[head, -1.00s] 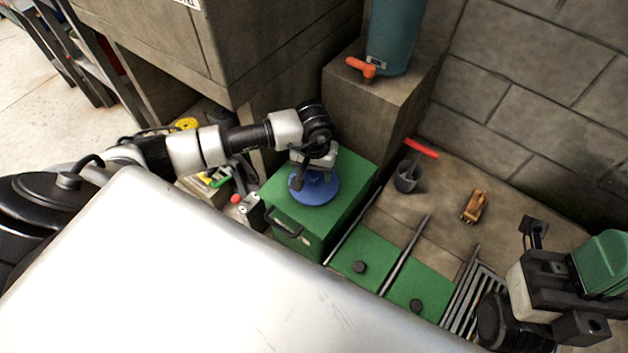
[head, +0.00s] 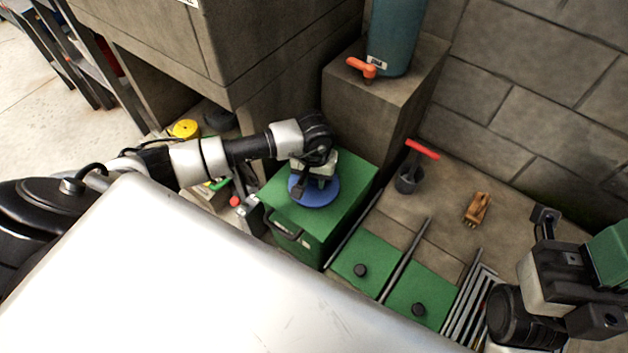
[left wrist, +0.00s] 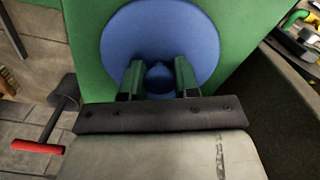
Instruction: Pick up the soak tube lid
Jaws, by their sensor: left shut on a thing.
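The soak tube lid, which I take to be the blue round disc (head: 326,193) with a knob, is on top of the green box (head: 343,215). I cannot tell whether any gap lies beneath it. My left gripper (head: 306,188) is over the lid. In the left wrist view, its two fingers (left wrist: 158,82) are shut on the blue knob, with the lid's disc (left wrist: 160,35) spread out behind them. My right gripper (head: 590,295) is at the lower right, by a green block (head: 610,252); its fingers are not clear.
A concrete pedestal (head: 375,110) with a teal container (head: 395,40) and orange tap stands behind the box. A stone block wall closes the back.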

